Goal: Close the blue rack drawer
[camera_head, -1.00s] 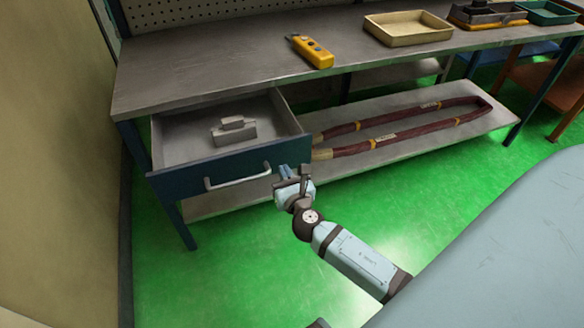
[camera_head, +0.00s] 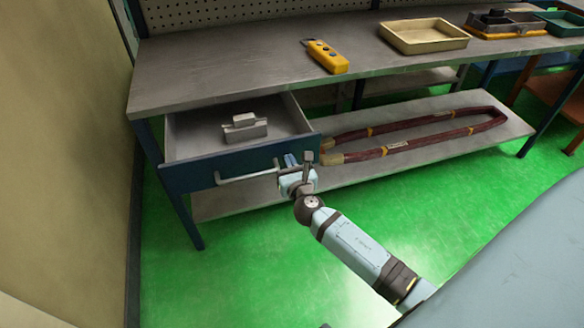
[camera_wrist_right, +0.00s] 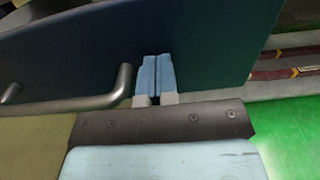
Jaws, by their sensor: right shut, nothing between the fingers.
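The blue rack drawer (camera_head: 185,177) stands pulled out under the left end of the workbench, with a grey metal block (camera_head: 245,127) inside it. Its silver bar handle (camera_head: 245,176) runs across the front. My right gripper (camera_head: 290,161) is at the right part of the drawer front, beside the handle's right end. In the right wrist view, its closed light-blue fingers (camera_wrist_right: 155,76) point at the dark blue front (camera_wrist_right: 205,45), just right of the handle (camera_wrist_right: 75,104). They look very close to the panel; I cannot tell whether they touch. My left gripper is not in view.
The workbench top (camera_head: 220,72) holds a yellow handheld device (camera_head: 326,56) and a beige tray (camera_head: 424,34). A dark red cable loop (camera_head: 420,140) lies on the lower shelf (camera_head: 450,152). A beige wall (camera_head: 60,150) is close on the left. Green floor is open in front.

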